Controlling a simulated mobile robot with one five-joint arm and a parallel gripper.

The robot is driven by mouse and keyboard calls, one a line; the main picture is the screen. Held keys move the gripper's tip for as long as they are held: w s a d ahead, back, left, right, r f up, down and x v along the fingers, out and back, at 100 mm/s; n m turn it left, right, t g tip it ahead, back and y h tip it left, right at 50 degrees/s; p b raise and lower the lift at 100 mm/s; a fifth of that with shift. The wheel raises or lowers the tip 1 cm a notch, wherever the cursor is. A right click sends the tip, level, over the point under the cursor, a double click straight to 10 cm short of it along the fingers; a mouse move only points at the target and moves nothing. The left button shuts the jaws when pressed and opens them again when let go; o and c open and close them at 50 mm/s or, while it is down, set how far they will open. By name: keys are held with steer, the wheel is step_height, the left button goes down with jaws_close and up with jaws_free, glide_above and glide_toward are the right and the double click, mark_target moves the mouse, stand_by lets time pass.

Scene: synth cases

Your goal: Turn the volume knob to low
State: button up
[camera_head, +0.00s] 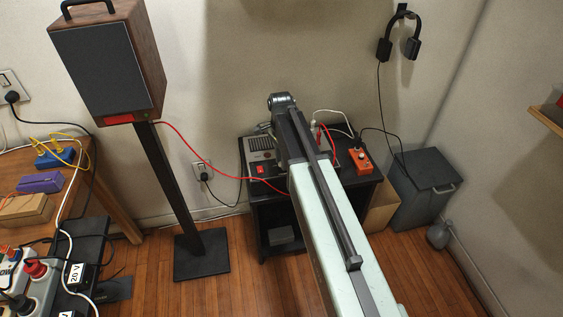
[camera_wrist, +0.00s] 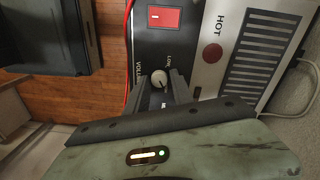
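The volume knob (camera_wrist: 159,78) is a small pale round knob on a black panel (camera_wrist: 150,47) in the wrist view. "VOLUME" is printed beside it on the left and "LOW" just above it. Another label below starts with M, the rest hidden by my gripper. I cannot tell for sure where its pointer mark aims. My gripper (camera_wrist: 160,82) is open, with a dark finger on either side of the knob; I cannot tell if they touch it. In the head view my arm covers the knob and the gripper.
A red switch (camera_wrist: 164,18) and a grey "HOT" vent plate (camera_wrist: 212,80) are near the knob. In the head view the device (camera_head: 258,147) sits on a black table, with an orange box (camera_head: 360,160) to its right. A red cable (camera_head: 205,165) runs to the speaker (camera_head: 105,60).

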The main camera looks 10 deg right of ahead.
jaws_close()
steer(key=shift+n, duration=0.3)
steer(key=n, duration=0.5)
steer(key=shift+n, duration=0.3)
steer(key=n, duration=0.5)
steer(key=shift+a, duration=0.1)
steer(key=n, duration=0.6)
steer(key=shift+n+t, duration=0.3)
steer(key=shift+n, duration=0.1)
steer(key=n, duration=0.5)
steer(key=shift+s+a+n, duration=0.1)
steer(key=shift+n, duration=0.3)
